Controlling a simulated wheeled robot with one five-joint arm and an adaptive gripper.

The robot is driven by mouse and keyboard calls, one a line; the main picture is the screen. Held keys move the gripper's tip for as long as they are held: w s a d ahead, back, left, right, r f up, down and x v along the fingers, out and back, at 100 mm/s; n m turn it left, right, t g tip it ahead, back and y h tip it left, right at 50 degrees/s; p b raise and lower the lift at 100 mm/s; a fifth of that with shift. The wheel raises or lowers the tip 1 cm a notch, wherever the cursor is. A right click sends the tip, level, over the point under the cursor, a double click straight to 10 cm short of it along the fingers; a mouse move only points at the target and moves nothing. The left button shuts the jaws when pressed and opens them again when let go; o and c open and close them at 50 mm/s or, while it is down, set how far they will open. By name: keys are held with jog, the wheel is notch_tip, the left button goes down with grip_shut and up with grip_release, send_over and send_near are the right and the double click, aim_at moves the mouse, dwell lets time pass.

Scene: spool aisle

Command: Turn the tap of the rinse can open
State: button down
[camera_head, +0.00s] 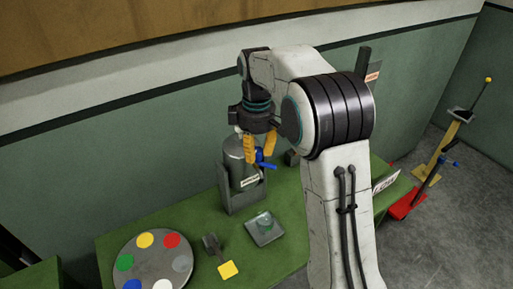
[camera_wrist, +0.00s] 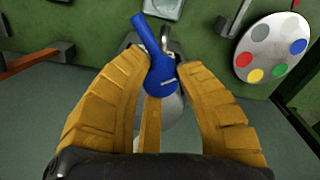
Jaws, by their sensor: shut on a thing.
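The rinse can (camera_head: 236,160) is a grey cylinder in a grey holder (camera_head: 243,197) with a white label, at the wall side of the green table. Its blue tap (camera_head: 266,163) shows a lever pointing to the right in the head view. In the wrist view the blue tap (camera_wrist: 161,75) has a round hub, and its lever points up and slightly left. My gripper (camera_head: 261,148) comes down from above with yellow fingers. The can's body is mostly hidden behind the fingers there.
A round palette (camera_head: 152,264) with coloured spots lies at the table's front left. A square dish (camera_head: 265,229) and a tool with a yellow tag (camera_head: 228,270) lie near the middle. A red-based lever stand (camera_head: 408,203) is on the floor at right. The wall is close behind the can.

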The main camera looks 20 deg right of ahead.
aim_at(257, 150)
jog(key=shift+m+p, duration=0.35)
jog(key=shift+m, duration=1.85)
jog(key=c, duration=0.8)
grip_release()
notch_tip(257, 150, up, 12)
jog(key=shift+f, duration=0.1)
